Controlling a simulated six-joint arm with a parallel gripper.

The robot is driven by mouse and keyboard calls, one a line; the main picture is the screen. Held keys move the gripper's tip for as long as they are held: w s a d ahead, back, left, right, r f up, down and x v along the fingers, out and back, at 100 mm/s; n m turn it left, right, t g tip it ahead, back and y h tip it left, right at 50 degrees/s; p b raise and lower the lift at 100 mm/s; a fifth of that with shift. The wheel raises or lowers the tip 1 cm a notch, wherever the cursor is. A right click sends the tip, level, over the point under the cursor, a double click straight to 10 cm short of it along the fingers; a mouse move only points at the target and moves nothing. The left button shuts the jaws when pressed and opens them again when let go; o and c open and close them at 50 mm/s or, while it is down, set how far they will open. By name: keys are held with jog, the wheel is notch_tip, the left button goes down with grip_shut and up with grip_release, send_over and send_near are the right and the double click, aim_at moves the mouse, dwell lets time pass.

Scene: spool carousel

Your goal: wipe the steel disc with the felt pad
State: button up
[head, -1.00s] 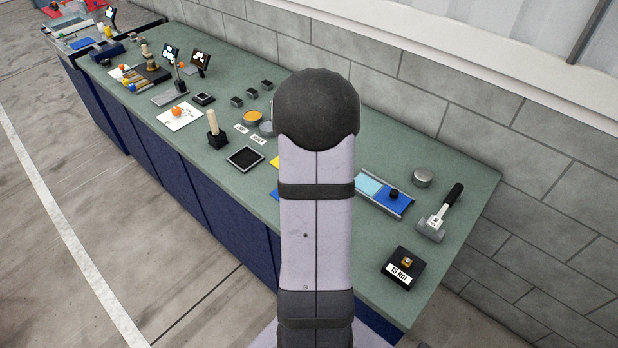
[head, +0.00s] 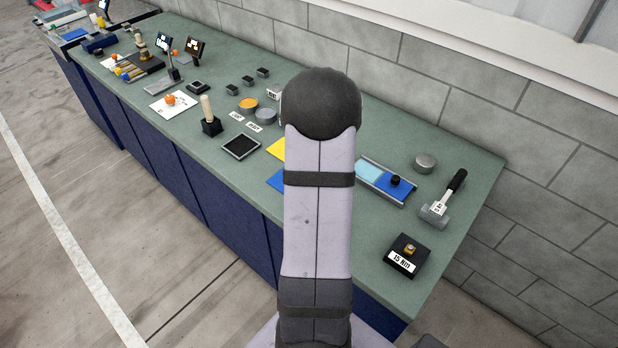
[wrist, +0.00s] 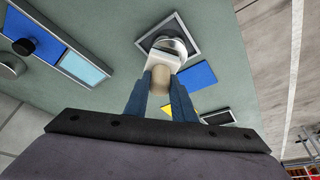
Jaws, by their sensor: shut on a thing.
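In the wrist view, my gripper (wrist: 161,92) is shut on the felt pad (wrist: 154,62), a pale block with a rounded tan grip between the two blue fingers. The steel disc (wrist: 172,43) is round and shiny and sits in a dark square frame at the top middle. The pad overlaps the near part of the disc in this view. I cannot tell whether they touch. In the head view, my arm hides the gripper, the pad and the disc.
A tray with light blue and blue halves (head: 369,172) carries a black knob. A black square tray (head: 240,147) lies left of my arm.

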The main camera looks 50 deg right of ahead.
jog(key=shift+d+f, duration=0.1)
jog(key=shift+d, duration=0.35)
jog(key=a+p, duration=0.1)
jog(key=a, duration=0.3)
jog(key=shift+a, duration=0.1)
notch_tip(320, 180, up, 3)
jog(key=shift+f+p, duration=0.1)
jog(key=shift+p, duration=0.6)
notch_tip(320, 180, up, 6)
jog(key=p, duration=0.4)
jog(key=shift+f, duration=0.15)
